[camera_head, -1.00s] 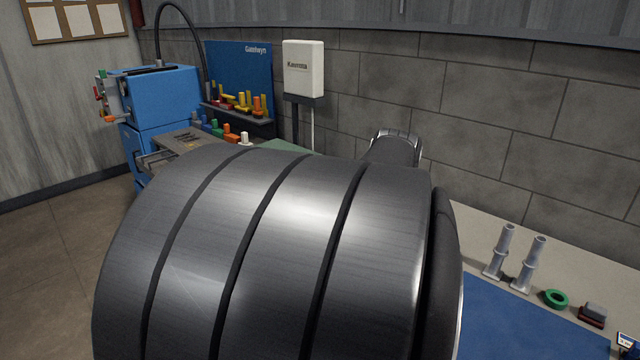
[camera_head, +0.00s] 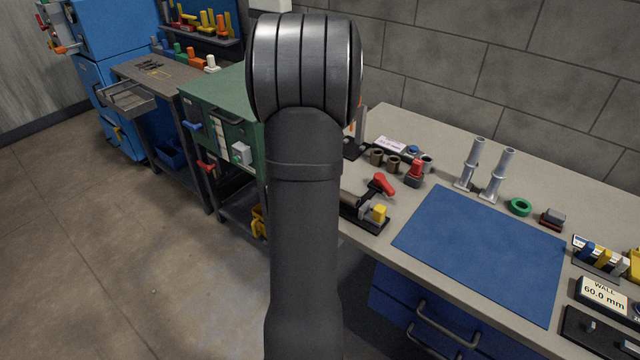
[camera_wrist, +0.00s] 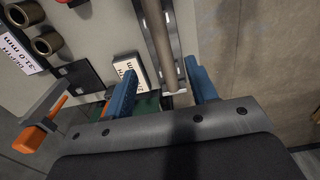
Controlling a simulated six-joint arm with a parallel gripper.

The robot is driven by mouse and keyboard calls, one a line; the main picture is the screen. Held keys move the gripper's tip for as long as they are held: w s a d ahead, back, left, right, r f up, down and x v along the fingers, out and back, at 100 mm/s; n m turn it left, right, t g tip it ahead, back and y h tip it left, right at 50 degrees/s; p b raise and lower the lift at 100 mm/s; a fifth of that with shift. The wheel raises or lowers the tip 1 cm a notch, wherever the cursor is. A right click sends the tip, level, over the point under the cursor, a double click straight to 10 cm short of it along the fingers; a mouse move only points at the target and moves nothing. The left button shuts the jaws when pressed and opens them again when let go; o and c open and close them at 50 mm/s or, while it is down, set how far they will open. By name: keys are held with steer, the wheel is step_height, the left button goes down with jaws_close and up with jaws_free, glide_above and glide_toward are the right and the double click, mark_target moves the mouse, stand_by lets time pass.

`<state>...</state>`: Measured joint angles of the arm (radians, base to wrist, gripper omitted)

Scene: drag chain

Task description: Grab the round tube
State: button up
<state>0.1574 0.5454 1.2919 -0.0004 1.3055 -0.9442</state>
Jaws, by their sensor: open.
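A round brownish-grey tube (camera_wrist: 161,36) shows at the top middle of the wrist view, lying lengthwise in a dark metal holder. My gripper (camera_wrist: 162,70) is open, with one blue finger to the left of the tube's line and the other to the right. The fingers look short of gripping it, and nothing is held. The tube's near end lies close to the gap between the fingers. In the head view my arm covers the gripper and most of this spot. A clamp with a red handle (camera_head: 381,185) stands beside it on the bench.
A white label block (camera_wrist: 131,72) sits close to the left finger. Brown rings (camera_wrist: 47,43) and an orange-and-grey part (camera_wrist: 40,125) lie further left. On the bench are two upright grey posts (camera_head: 497,175), a green ring (camera_head: 520,206) and a clear blue mat (camera_head: 480,245).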

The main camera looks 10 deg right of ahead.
step_height(320, 180, down, 12)
steer(key=shift+r, duration=0.15)
jaws_close()
stand_by(0.5)
